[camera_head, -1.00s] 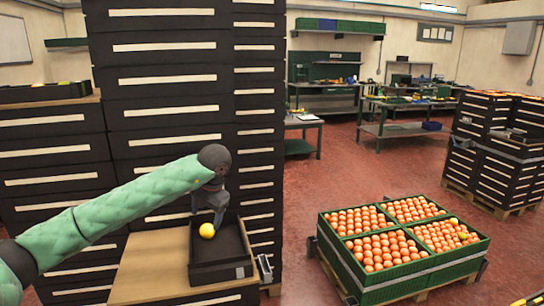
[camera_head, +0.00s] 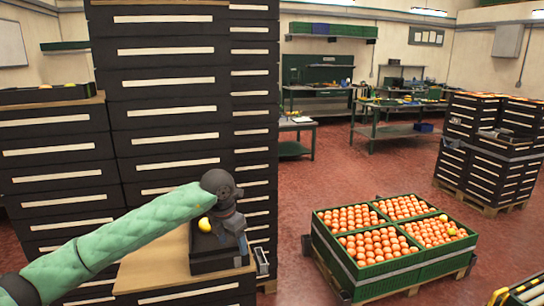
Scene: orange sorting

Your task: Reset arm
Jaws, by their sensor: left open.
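My left arm, in a green sleeve, reaches in from the lower left of the head view. Its gripper (camera_head: 241,252) is open and points down over the right part of a small black crate (camera_head: 206,268). A yellow-orange fruit (camera_head: 204,224) shows just left of the gripper, apart from the fingers as far as I can see. The wrist and gripper hide part of the crate, so what lies deeper inside is hidden. My right gripper is not in view.
The crate stands on a wooden top (camera_head: 150,272) in front of tall stacked black crates (camera_head: 165,110). Green crates of oranges (camera_head: 375,265) stand on a pallet at right. More stacked crates (camera_head: 490,150) stand far right. Red floor between is open.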

